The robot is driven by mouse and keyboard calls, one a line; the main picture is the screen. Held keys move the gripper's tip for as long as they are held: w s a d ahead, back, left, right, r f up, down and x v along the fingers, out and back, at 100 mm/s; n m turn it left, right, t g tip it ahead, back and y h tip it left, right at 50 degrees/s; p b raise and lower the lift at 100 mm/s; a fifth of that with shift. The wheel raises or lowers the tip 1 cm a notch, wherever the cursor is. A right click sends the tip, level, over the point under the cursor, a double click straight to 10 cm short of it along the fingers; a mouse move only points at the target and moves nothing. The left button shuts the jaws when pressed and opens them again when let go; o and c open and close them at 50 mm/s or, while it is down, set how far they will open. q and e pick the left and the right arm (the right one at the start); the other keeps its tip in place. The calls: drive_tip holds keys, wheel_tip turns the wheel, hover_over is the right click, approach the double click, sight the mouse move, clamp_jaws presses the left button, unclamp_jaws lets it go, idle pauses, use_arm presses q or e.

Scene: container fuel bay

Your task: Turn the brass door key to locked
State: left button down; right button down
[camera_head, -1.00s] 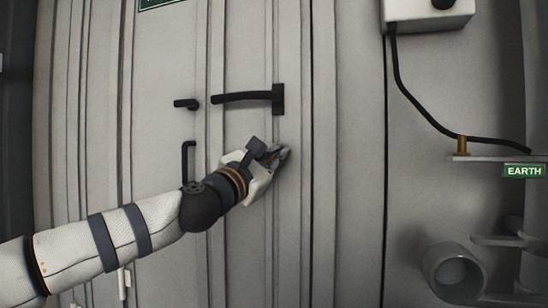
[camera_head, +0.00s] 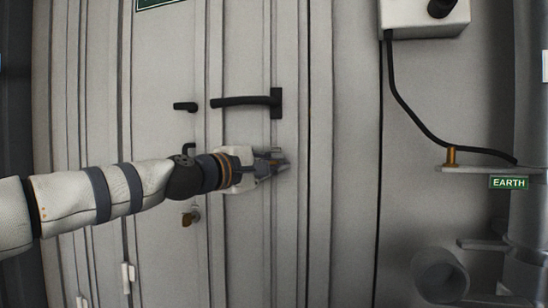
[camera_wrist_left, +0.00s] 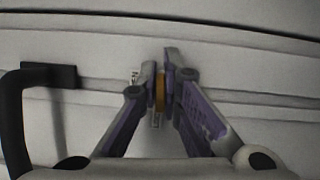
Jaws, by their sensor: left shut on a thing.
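My left gripper (camera_head: 272,163) is at the grey door, just below the black lever handle (camera_head: 247,101). In the left wrist view the gripper (camera_wrist_left: 161,85) is shut on a brass piece, the brass door key (camera_wrist_left: 160,92), upright between the fingertips. A small pale label (camera_wrist_left: 134,76) with dark marks, too small to read, is beside the fingertips. My right gripper is not in view.
A small brass fitting (camera_head: 190,217) sits lower left on the door, below my arm. A short black handle (camera_head: 185,106) is at upper left. At right are a white box (camera_head: 424,16), a black cable (camera_head: 405,105), an EARTH sign (camera_head: 509,183) and a grey cylinder (camera_head: 438,272).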

use_arm(q)
drive_tip(key=shift+m, duration=0.6)
drive_tip(key=c, duration=1.8)
unclamp_jaws()
drive_tip(key=shift+o, duration=0.2)
drive_tip(key=v, duration=1.2)
drive_tip(key=shift+r, duration=0.15)
